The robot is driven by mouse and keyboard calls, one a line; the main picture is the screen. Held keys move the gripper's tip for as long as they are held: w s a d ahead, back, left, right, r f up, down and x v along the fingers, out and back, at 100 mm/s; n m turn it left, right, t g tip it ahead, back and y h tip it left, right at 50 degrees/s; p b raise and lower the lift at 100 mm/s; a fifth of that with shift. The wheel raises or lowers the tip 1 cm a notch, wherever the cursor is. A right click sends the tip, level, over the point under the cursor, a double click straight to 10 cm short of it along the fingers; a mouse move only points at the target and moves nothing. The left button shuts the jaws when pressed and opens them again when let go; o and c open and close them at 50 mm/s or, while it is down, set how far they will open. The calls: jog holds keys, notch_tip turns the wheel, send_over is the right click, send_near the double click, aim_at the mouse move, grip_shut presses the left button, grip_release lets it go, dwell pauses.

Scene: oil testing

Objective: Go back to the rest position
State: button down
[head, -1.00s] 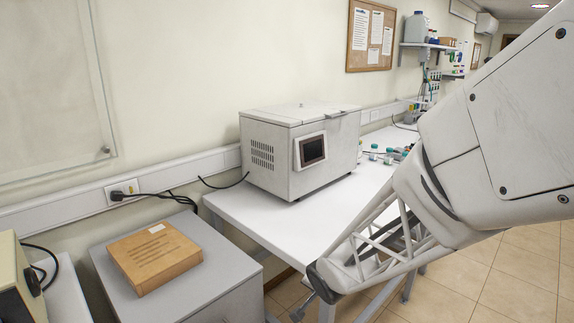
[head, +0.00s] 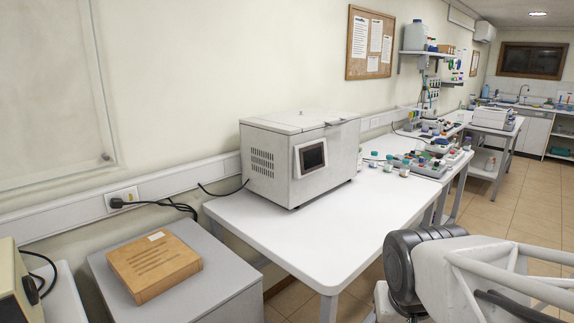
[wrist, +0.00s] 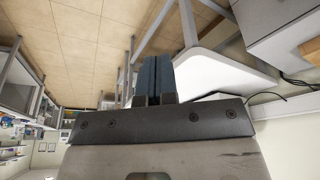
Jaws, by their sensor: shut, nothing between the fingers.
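My gripper (wrist: 152,72) shows in the wrist view with its two dark blue-grey fingers side by side and shut, with nothing between them. It is in free air, with the white table (wrist: 222,75) beyond it to the right and the tiled floor (wrist: 70,40) to the left, in a view that looks turned over. In the head view, part of my arm fills the lower right corner, in front of the table's right side. My fingers cannot be made out there.
A white box-shaped machine with a small screen (head: 278,165) stands on the white table (head: 290,235). Several small bottles and trays (head: 415,165) are behind it to the right. A cardboard box (head: 155,268) lies on a grey cabinet (head: 215,285). Floor (head: 505,205) is open at the right.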

jog(key=shift+n+g+y, duration=0.3)
jog(key=shift+n, duration=0.2)
jog(key=shift+s+r, duration=0.25)
jog(key=shift+s, duration=0.4)
jog(key=shift+s+r, duration=0.2)
jog(key=shift+s, duration=0.5)
jog(key=shift+s+r, duration=0.25)
jog(key=shift+s, duration=0.4)
